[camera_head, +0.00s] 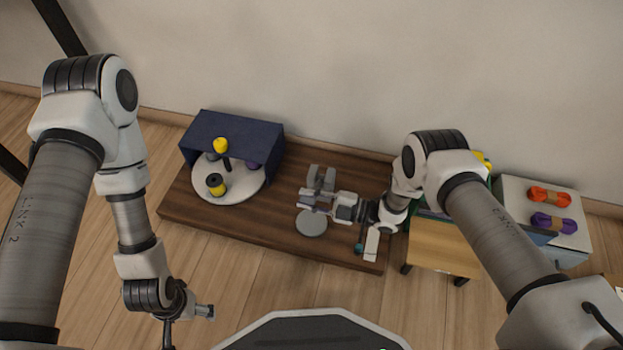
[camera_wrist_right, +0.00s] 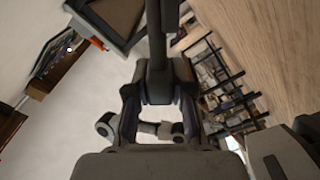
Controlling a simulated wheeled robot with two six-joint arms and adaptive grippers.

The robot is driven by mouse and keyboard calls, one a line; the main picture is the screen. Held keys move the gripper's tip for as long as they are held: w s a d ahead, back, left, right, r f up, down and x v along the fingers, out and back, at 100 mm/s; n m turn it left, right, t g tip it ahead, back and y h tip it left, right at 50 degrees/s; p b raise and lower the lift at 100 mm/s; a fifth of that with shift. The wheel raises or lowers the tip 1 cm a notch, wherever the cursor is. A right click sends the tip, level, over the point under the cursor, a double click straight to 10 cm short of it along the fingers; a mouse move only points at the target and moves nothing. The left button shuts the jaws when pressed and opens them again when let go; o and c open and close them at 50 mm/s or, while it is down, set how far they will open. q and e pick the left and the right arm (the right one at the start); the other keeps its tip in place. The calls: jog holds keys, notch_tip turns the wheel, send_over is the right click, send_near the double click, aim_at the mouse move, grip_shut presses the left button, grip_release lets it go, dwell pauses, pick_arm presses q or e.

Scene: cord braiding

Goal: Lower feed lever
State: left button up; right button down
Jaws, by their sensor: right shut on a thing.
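A grey feeding device (camera_head: 320,178) with upright plates stands on the dark brown board, with a round grey disc (camera_head: 311,223) in front of it. My right gripper (camera_head: 306,203) reaches in from the right, between the upright plates and the disc. In the right wrist view its fingers (camera_wrist_right: 157,88) are closed together at a dark bar (camera_wrist_right: 155,35), which looks like the feed lever. The gripper hides most of the lever in the head view. My left gripper (camera_head: 170,333) hangs low at the bottom left, away from the board, and its fingers are not clear.
A navy housing (camera_head: 208,125) with a white round plate (camera_head: 240,190) holds yellow and purple bobbins at the board's left. A small white block (camera_head: 371,245) is at its right. A wooden-topped stand (camera_head: 445,258) and a white cabinet (camera_head: 517,195) with orange and purple cord bundles stand farther right.

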jog(key=shift+s+a+f+n+b, duration=0.2)
jog(key=shift+s+f+n+b, duration=0.65)
jog(key=shift+f, duration=1.05)
jog(key=shift+s+a+f+n+b, duration=0.15)
jog(key=shift+s+f+n+b, duration=0.35)
jog(key=shift+f+n, duration=1.05)
jog(key=shift+s+a+f+n+b, duration=0.2)
jog(key=shift+s+f+n+b, duration=0.55)
jog(key=shift+f, duration=1.5)
jog(key=shift+w, duration=0.3)
jog(key=c, duration=1)
grip_release()
jog(key=shift+r, duration=0.15)
notch_tip(320, 180, up, 10)
jog(key=shift+d, duration=0.1)
